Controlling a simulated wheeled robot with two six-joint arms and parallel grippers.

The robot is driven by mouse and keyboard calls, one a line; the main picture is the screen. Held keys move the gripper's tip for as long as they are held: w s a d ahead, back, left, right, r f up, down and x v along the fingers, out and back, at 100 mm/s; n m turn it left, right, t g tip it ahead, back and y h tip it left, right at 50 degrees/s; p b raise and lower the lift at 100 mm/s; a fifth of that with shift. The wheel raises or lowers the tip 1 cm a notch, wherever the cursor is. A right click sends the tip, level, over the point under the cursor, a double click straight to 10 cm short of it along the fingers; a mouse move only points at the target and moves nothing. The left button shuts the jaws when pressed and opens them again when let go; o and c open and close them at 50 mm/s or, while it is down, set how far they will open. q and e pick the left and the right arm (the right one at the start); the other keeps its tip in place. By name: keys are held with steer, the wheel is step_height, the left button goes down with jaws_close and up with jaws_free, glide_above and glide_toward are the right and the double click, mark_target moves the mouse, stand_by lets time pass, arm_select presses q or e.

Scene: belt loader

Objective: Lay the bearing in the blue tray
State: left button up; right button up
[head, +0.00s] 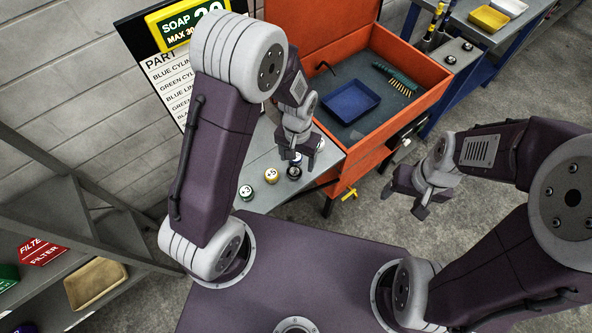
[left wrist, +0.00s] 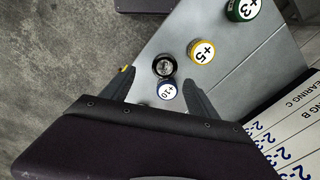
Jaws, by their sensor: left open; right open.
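A small dark round piece with a metallic centre, which looks like the bearing (head: 293,172), stands on the grey shelf (head: 262,150). It also shows in the left wrist view (left wrist: 164,67), touching or very near a blue-rimmed +10 disc (left wrist: 166,90). My left gripper (head: 298,155) is open above them; in the left wrist view its fingers (left wrist: 158,82) lie either side of the +10 disc, with the dark piece just beyond. The blue tray (head: 350,101) lies empty in the orange box. My right gripper (head: 405,200) is open and empty over the floor.
A yellow +5 disc (head: 271,175) and a green +3 disc (head: 245,191) stand left of the dark piece. A parts sign (head: 165,70) stands behind the shelf.

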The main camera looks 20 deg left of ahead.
mark_target(294, 171)
arm_select(q)
steer(key=shift+s+a+f, duration=0.15)
steer(key=shift+a+f, duration=0.45)
steer(key=shift+a, duration=0.05)
steer(key=shift+f, duration=0.25)
steer(key=f, duration=0.2)
steer(key=f+p, duration=0.1)
steer(key=f, duration=0.1)
steer(key=shift+d, duration=0.35)
steer(key=shift+w+f, duration=0.2)
steer(key=shift+f, duration=0.1)
steer(key=shift+a, duration=0.25)
steer(key=shift+d, duration=0.1)
jaws_close()
